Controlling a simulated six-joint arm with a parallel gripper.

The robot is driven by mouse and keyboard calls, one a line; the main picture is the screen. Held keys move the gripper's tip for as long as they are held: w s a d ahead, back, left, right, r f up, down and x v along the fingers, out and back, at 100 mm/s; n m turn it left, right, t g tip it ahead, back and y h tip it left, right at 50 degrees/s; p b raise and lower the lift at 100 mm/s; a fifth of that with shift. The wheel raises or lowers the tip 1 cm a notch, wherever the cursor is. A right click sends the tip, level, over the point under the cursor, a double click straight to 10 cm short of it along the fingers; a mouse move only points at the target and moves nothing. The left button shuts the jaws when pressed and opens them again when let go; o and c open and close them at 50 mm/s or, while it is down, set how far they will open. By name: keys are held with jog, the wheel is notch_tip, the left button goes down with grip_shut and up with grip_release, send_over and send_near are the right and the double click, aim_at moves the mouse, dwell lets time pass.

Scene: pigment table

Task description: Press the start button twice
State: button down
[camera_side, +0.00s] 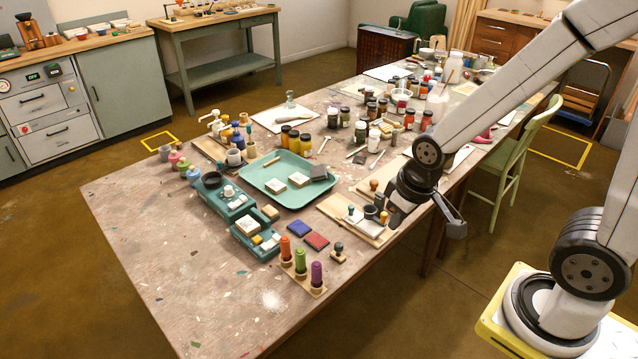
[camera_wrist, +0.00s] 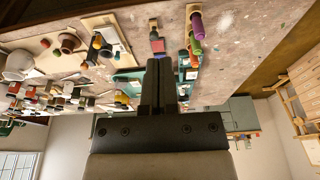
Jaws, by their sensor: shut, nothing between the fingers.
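My gripper (camera_side: 396,218) is over the right edge of the table, pointing down beside a wooden board with small stamps. In the wrist view its dark fingers (camera_wrist: 160,64) are together with nothing between them. No part is clearly readable as the start button. Two teal trays (camera_side: 209,199) with small pale items stand on the table, left of my gripper and apart from it. A grey cabinet (camera_side: 46,104) at the far left has a dial, dark green labelled panels and a small red knob; their lettering is too small to read.
The worktable (camera_side: 150,255) is crowded with jars, bottles and boards toward the back. A larger teal tray (camera_side: 262,184) holds pale blocks. Red and blue pads (camera_side: 316,241) and a rack of coloured handles (camera_side: 301,279) stand nearer. The front left of the table is clear.

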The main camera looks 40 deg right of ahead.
jog(key=shift+w, duration=0.15)
jog(key=n+t+y, duration=0.2)
jog(key=n+t, duration=0.4)
jog(key=n, duration=0.5)
send_over(257, 240)
notch_tip(257, 240, down, 10)
jog(key=shift+d+f, duration=0.25)
jog(key=shift+d, duration=0.15)
jog(key=shift+f, duration=0.1)
jog(key=shift+f, duration=4.3)
